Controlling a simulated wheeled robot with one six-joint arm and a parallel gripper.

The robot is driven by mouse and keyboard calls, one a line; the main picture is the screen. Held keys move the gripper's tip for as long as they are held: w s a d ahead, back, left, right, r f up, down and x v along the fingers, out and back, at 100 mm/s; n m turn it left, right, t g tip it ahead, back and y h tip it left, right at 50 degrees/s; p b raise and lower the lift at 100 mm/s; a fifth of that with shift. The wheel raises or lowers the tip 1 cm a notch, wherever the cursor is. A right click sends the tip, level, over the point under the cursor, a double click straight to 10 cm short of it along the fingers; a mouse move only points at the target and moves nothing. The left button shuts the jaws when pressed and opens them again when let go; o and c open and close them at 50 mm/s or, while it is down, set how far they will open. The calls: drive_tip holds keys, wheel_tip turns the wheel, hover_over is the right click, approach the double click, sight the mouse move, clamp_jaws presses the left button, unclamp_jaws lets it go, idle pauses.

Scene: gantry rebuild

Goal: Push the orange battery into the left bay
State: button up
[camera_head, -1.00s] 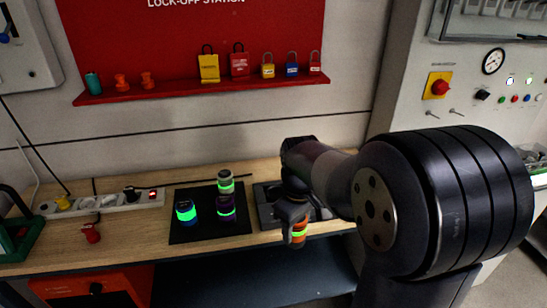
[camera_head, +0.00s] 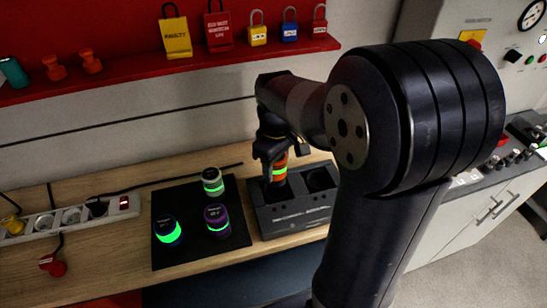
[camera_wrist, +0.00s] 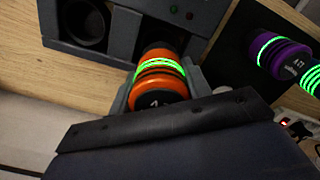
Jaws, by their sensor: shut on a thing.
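The orange battery (camera_head: 280,170) with green glowing bands is held upright in my gripper (camera_head: 272,152) over the left bay of the dark charging dock (camera_head: 292,219). In the wrist view, the orange battery (camera_wrist: 160,88) sits between the fingers of my gripper (camera_wrist: 161,78), which are shut on it. Its far end meets the mouth of the left bay; how deep it is in cannot be told. The right bay (camera_head: 320,179) is empty, and it also shows as a dark round hole in the wrist view (camera_wrist: 84,22).
Left of the dock, a black mat (camera_head: 180,255) holds a blue battery (camera_head: 167,230), a purple battery (camera_head: 217,219) and a white battery (camera_head: 212,181). A power strip (camera_head: 72,217) lies further left. A red shelf (camera_head: 130,69) with padlocks hangs behind.

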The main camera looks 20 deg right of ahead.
sight(276, 181)
drive_tip(key=shift+f+b, duration=2.15)
drive_tip(key=shift+f, duration=0.55)
drive_tip(key=shift+f, duration=0.65)
drive_tip(key=o, duration=0.9)
drive_tip(key=shift+r, duration=0.1)
drive_tip(key=shift+o, duration=0.2)
drive_tip(key=shift+r, duration=0.1)
wheel_tip(276, 181, up, 11)
drive_tip(key=p, duration=0.9)
drive_tip(key=shift+f, duration=0.3)
